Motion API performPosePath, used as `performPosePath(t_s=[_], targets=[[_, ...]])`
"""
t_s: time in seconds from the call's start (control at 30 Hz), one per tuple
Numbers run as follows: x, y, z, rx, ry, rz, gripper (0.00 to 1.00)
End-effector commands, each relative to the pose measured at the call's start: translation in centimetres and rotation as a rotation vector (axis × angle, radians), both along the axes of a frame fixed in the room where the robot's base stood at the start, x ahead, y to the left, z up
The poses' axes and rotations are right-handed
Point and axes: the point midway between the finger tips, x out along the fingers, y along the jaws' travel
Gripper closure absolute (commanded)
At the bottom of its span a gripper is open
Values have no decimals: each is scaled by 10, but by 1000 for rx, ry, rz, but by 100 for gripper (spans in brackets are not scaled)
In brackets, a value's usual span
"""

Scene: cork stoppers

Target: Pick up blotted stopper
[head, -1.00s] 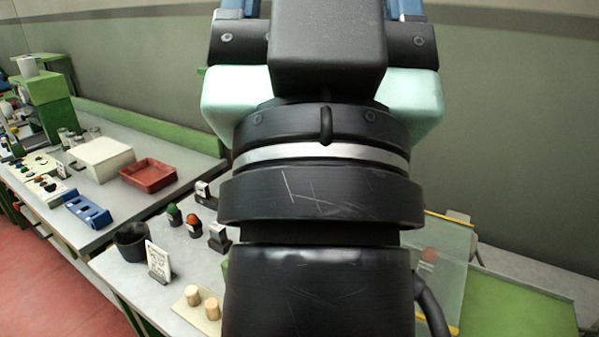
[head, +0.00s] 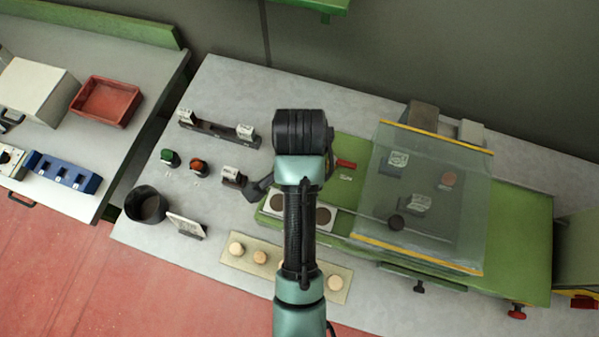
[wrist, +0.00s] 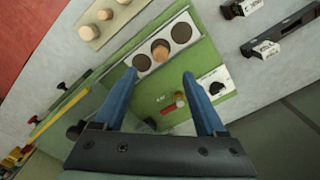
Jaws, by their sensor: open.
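A cork stopper (wrist: 160,47) stands in the middle of a white plate (wrist: 140,61) with dark round spots, in the wrist view. It looks browner on its side than the others; I cannot make out a clear blot. Paler stoppers stand on a light board (wrist: 90,12), including one (wrist: 88,33) and another (wrist: 105,14). The board also shows in the head view (head: 312,284), partly hidden by my arm. My gripper (wrist: 160,75) is open and empty, its blue fingers pointing toward the plate, apart from the stopper. In the head view my arm hides the fingers and the plate's middle.
A clear panel with yellow edges (head: 425,195) stands on the green machine bed (head: 525,240) at right. A dark cup (head: 146,205) and sign (head: 187,225) stand at left.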

Motion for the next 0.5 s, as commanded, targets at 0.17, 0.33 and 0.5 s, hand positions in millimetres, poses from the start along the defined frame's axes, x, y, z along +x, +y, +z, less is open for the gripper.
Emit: performPosePath(t_s=[0.17, 0.33, 0.5], targets=[[0, 0, -31, 0, 2, -1, 27], [-1, 0, -56, 0, 4, 0, 27], [0, 0, -72, 0, 1, 1, 27]])
